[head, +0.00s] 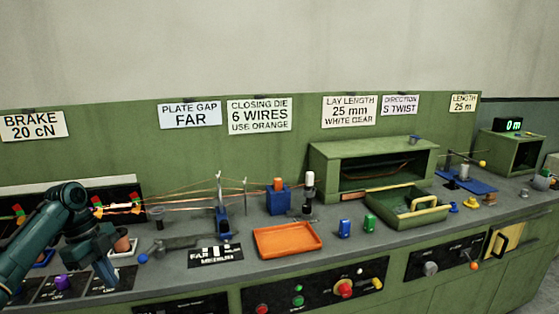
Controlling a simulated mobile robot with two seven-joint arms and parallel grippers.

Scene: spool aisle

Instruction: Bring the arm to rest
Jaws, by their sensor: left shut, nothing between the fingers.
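My left arm comes in from the left in the head view, dark teal and bent at the elbow. My left gripper (107,275) points down over the near left part of the bench, beside a small cup-like part on a white card. Its fingers are together with nothing seen between them. Part of the bench behind the arm is hidden. My right gripper is not in the view.
The grey bench (215,268) carries an orange tray (287,240), a blue block (279,201), a green tray with a yellow handle (407,210) and a green open housing (372,165). Thin copper-coloured wires (185,204) run across the left half. Knobs line the front panel (317,287).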

